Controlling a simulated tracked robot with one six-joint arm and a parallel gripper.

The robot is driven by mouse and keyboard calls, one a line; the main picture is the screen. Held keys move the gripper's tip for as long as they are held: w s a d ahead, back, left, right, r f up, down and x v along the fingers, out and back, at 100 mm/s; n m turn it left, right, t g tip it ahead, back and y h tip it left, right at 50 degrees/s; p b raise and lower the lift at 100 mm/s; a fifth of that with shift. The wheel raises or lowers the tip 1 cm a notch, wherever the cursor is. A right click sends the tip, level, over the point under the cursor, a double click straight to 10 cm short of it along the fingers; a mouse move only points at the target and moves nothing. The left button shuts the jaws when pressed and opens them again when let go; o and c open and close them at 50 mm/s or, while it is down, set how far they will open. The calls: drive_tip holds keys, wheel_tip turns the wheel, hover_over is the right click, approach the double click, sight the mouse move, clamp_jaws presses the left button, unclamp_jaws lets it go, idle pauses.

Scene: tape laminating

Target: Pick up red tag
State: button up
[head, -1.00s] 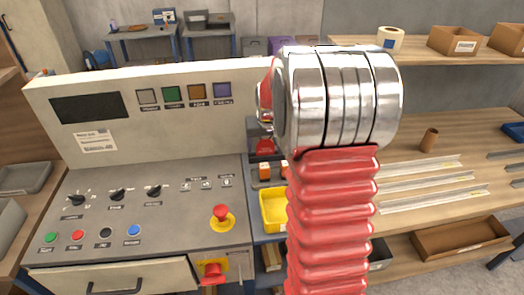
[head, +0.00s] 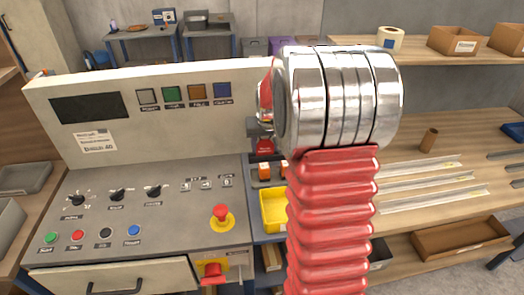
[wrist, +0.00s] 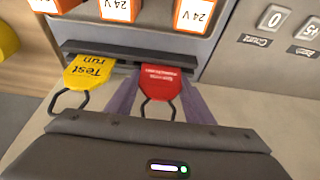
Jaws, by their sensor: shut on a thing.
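The red tag (wrist: 160,84) with white print shows in the wrist view, its top edge at a dark slotted rack (wrist: 150,56) and its dark wire loop pointing toward me. My gripper (wrist: 158,100) has its two purple-grey fingers on either side of the red tag and is shut on it. A yellow "Test run" tag (wrist: 88,71) with a similar loop sits left of it at the same rack.
Orange 24 V blocks (wrist: 192,14) stand just beyond the rack. A control panel (head: 150,195) with knobs and buttons is at left in the head view. A yellow bin (head: 272,210) is beside it. A wooden bench (head: 405,150) with clear strips lies at right.

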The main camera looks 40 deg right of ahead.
sight(265, 141)
drive_tip(key=shift+r, duration=0.1)
wheel_tip(265, 141, up, 10)
drive_tip(key=shift+f, duration=0.15)
idle(0.5)
idle(1.2)
